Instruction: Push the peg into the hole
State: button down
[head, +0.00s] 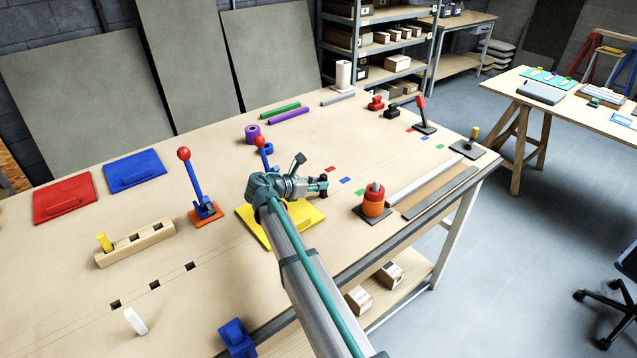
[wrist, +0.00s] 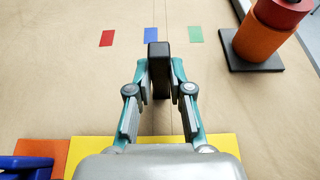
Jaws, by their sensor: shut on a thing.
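A yellow peg (head: 104,241) stands partly sunk in the left end of a wooden block (head: 135,244), which has dark holes further along its top. The block lies at the left of the table. My gripper (head: 322,182) is right of centre in the head view, beyond the yellow plate and well away from the peg and block. In the wrist view my gripper (wrist: 159,85) is shut on a dark upright block (wrist: 159,62); what it is part of cannot be told. The peg and wooden block are not in the wrist view.
A red-knobbed blue lever (head: 193,185) stands between the wooden block and my arm. A yellow plate (head: 250,221) lies beneath my arm. A red and orange ring stack (head: 374,203) stands at right. A white piece (head: 136,321) and several square table holes (head: 154,285) are in front.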

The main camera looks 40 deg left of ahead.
aim_at(321, 192)
jog(key=shift+f+b, duration=0.4)
jog(key=shift+f, duration=1.45)
jog(key=c, duration=1)
grip_release()
jog(key=shift+s+r, duration=0.1)
jog(key=shift+s, duration=0.05)
jog(key=v, duration=1.1)
jog(key=shift+s+a+r, duration=0.1)
jog(key=shift+s+r, duration=0.1)
jog(key=shift+s, duration=0.15)
